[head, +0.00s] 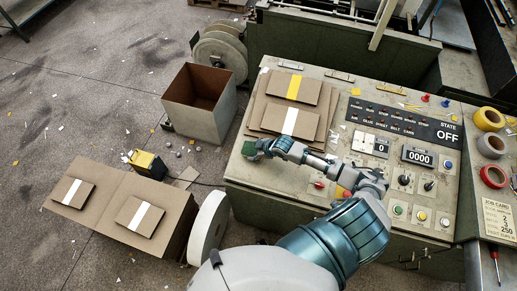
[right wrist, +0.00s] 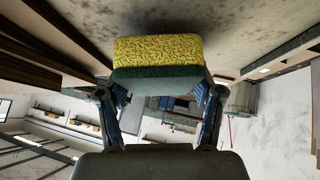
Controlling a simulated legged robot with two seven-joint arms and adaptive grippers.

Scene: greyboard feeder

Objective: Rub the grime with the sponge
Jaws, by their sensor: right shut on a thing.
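The sponge (right wrist: 158,52), yellow with a dark green scouring layer, sits between the fingers of my right gripper (right wrist: 160,88) in the right wrist view. In the head view my right gripper (head: 258,149) is at the left part of the control panel, just below the stacked boards. Only a small green bit of the sponge (head: 248,149) shows there. Dark smudges that look like grime (right wrist: 226,32) mark the pale panel surface beside the sponge in the right wrist view. I cannot tell whether the sponge touches the surface. My left gripper is not in view.
Brown boards with yellow and white bands (head: 272,116) lie stacked on the panel (head: 335,92) just above the gripper. Switches and a display (head: 419,157) are to the right. An open bin (head: 178,112) is on the floor left.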

